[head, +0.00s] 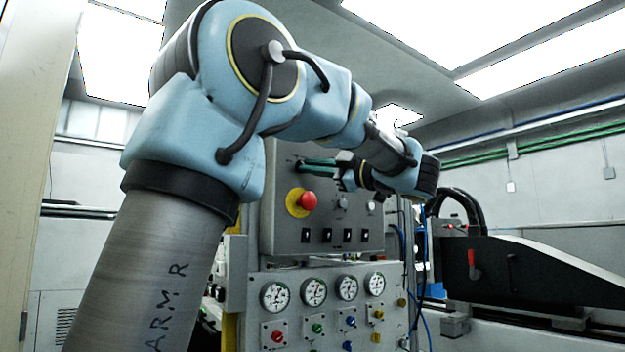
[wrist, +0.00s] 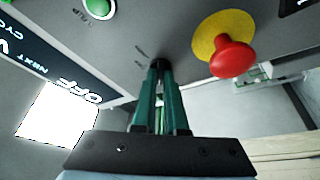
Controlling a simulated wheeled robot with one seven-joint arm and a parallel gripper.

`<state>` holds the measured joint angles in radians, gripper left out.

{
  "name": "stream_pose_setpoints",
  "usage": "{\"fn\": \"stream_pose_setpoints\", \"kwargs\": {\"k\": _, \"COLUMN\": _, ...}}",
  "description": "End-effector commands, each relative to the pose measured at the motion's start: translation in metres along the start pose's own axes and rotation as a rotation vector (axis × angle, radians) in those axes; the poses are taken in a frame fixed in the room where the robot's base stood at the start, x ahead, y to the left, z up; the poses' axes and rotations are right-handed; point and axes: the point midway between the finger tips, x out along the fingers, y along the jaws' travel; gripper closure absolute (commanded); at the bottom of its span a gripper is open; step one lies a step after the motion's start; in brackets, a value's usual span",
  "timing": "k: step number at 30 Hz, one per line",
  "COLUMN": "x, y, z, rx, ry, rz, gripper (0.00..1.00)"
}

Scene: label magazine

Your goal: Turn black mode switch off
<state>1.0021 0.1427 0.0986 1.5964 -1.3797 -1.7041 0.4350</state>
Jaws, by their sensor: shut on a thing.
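The black mode switch (wrist: 160,64) is on the grey control panel (head: 288,236). Only a dark bit of it shows between my fingertips; its pointing direction is hidden. My gripper (wrist: 160,72) has its green fingers shut on the switch, and they reach to the panel face. In the head view my gripper (head: 301,163) meets the upper left of the panel from the right. Small printed marks are beside the switch in the wrist view, too small to read.
A red mushroom button (head: 308,201) on a yellow disc is close below the switch. A green button (wrist: 100,8) and a dark display (wrist: 45,60) with white text are also near in the wrist view. Black rockers and gauges (head: 314,292) are lower down.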

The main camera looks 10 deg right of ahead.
Motion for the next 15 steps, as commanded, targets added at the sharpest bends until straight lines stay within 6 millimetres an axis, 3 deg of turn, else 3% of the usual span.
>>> {"fn": "stream_pose_setpoints", "kwargs": {"k": 15, "x": 0.0000, "y": 0.0007, "z": 0.0006, "rx": -0.207, "ry": 0.000, "rz": -0.089, "gripper": 1.00}}
